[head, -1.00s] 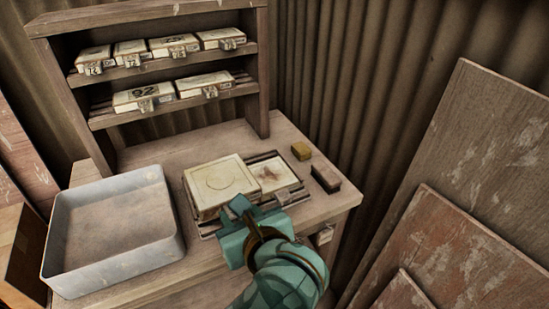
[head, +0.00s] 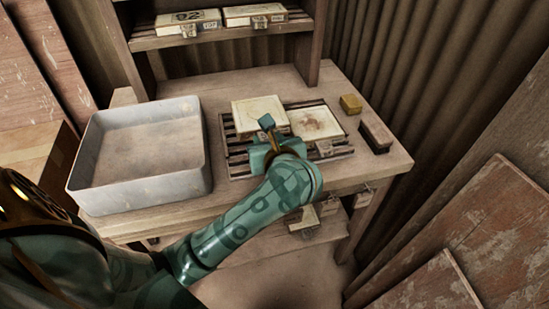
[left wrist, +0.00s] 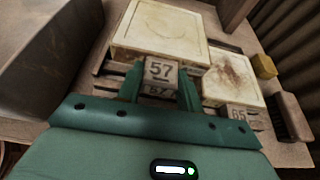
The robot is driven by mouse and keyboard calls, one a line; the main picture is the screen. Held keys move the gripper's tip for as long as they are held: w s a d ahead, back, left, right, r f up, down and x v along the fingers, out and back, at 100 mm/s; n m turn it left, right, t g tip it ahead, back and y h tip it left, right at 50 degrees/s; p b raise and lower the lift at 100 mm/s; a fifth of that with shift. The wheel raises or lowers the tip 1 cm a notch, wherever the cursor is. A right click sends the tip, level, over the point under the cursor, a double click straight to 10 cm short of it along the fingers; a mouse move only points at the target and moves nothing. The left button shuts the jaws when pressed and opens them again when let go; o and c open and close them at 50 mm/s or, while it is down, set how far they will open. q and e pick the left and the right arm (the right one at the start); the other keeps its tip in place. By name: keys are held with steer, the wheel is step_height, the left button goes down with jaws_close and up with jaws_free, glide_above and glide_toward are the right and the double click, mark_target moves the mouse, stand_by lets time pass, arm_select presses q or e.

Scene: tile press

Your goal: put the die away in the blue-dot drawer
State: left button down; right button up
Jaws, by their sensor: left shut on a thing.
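A cream, flat box-shaped die (head: 257,107) is at the back left of the slatted rack on the bench. In the left wrist view the die (left wrist: 160,28) carries a front tag (left wrist: 160,70) reading 57. My left gripper (head: 266,128) is at the die's front edge. In the left wrist view its fingers (left wrist: 160,80) are shut on the tag, one on each side. I cannot tell whether the die rests on the slats or is slightly raised. Pale drawer-like fronts with metal pulls (head: 303,223) show under the bench top; no blue dot is discernible. My right gripper is not in view.
A second, stained die (head: 316,122) lies right of the held one; its tag (left wrist: 238,113) seems to read 65. A yellow block (head: 351,104) and a brush-like block (head: 376,137) are farther right. A grey tray (head: 200,160) stands left; a shelf (head: 225,34) holds more dies behind.

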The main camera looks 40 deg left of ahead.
arm_select(q)
steer(key=shift+w+a+f, duration=0.3)
steer(key=shift+w+f, duration=0.05)
steer(key=shift+f, duration=0.05)
steer(key=f+b, duration=0.3)
steer(key=f, duration=0.1)
steer(key=shift+w+a+b, duration=0.15)
steer(key=shift+w+b, duration=0.2)
steer(key=shift+s+r, duration=0.1)
steer(key=shift+r, duration=0.15)
steer(key=shift+f, duration=0.25)
steer(key=c, duration=0.9)
jaws_free()
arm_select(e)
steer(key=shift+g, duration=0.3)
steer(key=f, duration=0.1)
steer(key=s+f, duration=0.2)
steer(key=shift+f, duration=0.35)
